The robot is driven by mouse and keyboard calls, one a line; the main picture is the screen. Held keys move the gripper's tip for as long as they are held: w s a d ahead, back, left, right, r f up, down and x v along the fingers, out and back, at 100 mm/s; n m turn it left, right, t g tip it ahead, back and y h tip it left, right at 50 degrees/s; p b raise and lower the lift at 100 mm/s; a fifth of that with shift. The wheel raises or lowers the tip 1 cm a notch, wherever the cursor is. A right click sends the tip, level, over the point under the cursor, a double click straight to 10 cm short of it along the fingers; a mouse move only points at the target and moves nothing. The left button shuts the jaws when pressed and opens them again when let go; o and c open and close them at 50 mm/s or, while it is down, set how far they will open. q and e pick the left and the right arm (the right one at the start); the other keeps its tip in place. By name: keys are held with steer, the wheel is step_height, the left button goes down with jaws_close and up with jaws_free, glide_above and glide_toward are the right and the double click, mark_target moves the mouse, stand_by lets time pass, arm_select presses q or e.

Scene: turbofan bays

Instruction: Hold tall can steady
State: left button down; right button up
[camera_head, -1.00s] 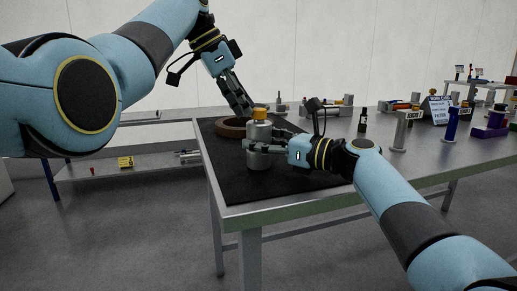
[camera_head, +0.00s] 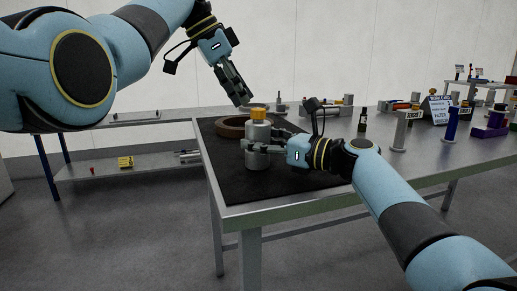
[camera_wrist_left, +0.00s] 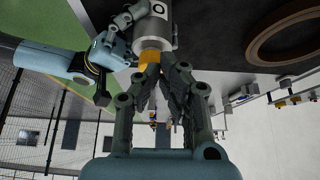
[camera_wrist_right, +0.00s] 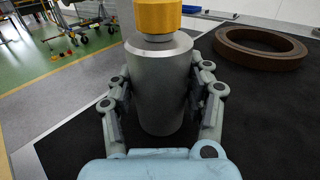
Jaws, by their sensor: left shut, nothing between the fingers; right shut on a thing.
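The tall can (camera_head: 259,158) is a grey metal cylinder with an orange-yellow cap (camera_head: 258,113), upright on the black mat (camera_head: 230,184). My right gripper (camera_head: 262,147) is shut around the can's body from the right; the right wrist view shows its fingers on both sides of the can (camera_wrist_right: 158,85). My left gripper (camera_head: 242,98) is shut and empty, above and slightly left of the cap. In the left wrist view its fingers (camera_wrist_left: 178,72) are together close to the cap (camera_wrist_left: 150,58); whether they touch it I cannot tell.
A brown ring (camera_head: 231,127) lies on the mat behind the can. A small dark bottle (camera_head: 363,121), a grey stand (camera_head: 400,131), a blue post (camera_head: 450,125) and a work card (camera_head: 439,109) stand to the right. The mat's front left is clear.

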steer(key=shift+d, duration=0.1)
arm_select(q)
step_height(320, 180, up, 4)
steer(key=shift+a+f, duration=0.1)
steer(key=shift+a, duration=0.05)
arm_select(e)
steer(key=o, duration=1.3)
